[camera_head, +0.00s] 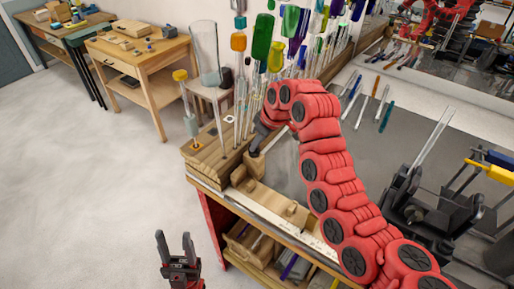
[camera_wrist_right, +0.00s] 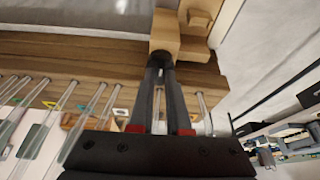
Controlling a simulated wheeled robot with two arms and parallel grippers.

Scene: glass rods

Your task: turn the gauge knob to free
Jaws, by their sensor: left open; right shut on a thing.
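A light wooden stop block (camera_head: 254,164) stands on the wooden ledge at the bench's left end. I cannot tell whether this piece is the gauge knob itself; the fingers hide the contact. A small round wooden peg (camera_head: 292,209) shows further along the ledge. My left gripper (camera_head: 176,250) is open and empty, over the floor left of the bench.
A wooden rack (camera_head: 207,158) beside the right gripper holds several upright glass rods. A black clamp fixture (camera_head: 420,200) with a glass rod stands at the right. The floor at left is clear.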

